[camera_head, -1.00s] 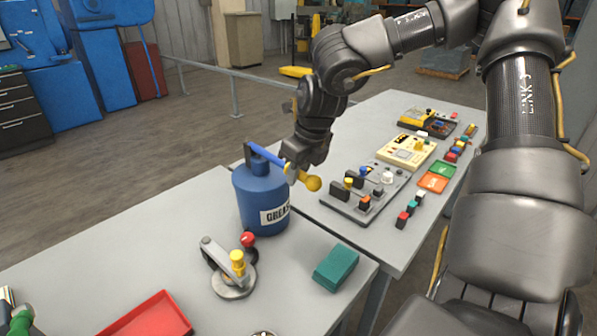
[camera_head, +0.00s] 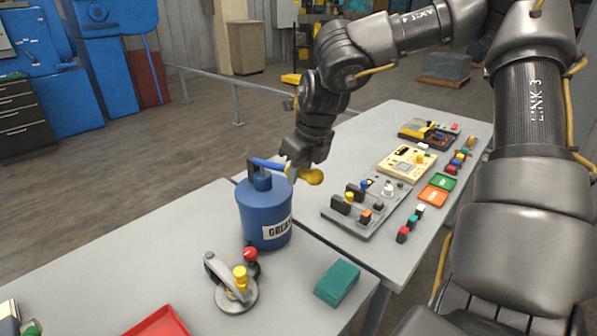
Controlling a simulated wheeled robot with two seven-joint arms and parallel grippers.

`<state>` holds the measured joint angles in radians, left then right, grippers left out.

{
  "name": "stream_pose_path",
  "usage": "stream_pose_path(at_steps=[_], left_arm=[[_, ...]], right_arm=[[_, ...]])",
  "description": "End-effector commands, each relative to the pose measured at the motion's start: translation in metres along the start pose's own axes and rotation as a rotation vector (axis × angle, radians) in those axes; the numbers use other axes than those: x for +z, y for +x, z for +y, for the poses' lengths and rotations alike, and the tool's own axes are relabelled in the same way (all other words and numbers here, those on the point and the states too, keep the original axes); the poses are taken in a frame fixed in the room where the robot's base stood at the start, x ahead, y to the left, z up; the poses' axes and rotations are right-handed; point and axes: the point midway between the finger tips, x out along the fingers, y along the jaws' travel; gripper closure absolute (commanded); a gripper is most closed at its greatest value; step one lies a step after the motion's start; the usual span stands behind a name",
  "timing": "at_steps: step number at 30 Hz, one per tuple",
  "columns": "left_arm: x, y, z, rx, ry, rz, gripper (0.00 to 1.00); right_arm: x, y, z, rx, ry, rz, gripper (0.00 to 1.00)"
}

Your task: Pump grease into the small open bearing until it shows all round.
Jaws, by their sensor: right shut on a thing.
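A blue grease canister (camera_head: 264,215) with a white label stands upright near the table's far edge. Its blue pump lever (camera_head: 267,164) runs from a post on the lid to a yellow knob (camera_head: 312,177) on the right. My right gripper (camera_head: 294,171) is shut on the lever near the knob. A metal fixture (camera_head: 233,293) with a yellow knob and a red knob stands in front of the canister. I cannot make out the small open bearing or any grease. My left gripper is out of view.
A teal block (camera_head: 337,283) lies right of the fixture. A red tray (camera_head: 158,325) is cut off at the bottom edge. A second table (camera_head: 362,142) behind holds a grey panel (camera_head: 372,207), a cream device (camera_head: 407,163) and several small coloured blocks.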

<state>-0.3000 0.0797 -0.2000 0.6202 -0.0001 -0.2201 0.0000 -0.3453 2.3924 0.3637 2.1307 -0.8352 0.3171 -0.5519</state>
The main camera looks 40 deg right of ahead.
Motion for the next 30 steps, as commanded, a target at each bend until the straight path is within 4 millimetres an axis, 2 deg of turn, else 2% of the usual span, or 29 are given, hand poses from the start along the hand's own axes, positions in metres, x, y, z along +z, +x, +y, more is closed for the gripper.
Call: stream_pose_path(at_steps=[1,6,17,30], left_arm=[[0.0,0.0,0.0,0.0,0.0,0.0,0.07],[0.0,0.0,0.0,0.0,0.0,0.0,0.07],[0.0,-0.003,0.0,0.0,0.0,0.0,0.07],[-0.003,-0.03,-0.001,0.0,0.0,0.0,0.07]], right_arm=[[0.0,-0.001,0.0,-0.001,-0.001,-0.001,0.74],[0.0,-0.001,0.0,-0.001,-0.001,0.0,0.53],[0.001,-0.004,0.0,-0.001,0.0,0.0,0.53],[0.015,-0.046,0.0,-0.002,0.0,-0.001,0.53]])
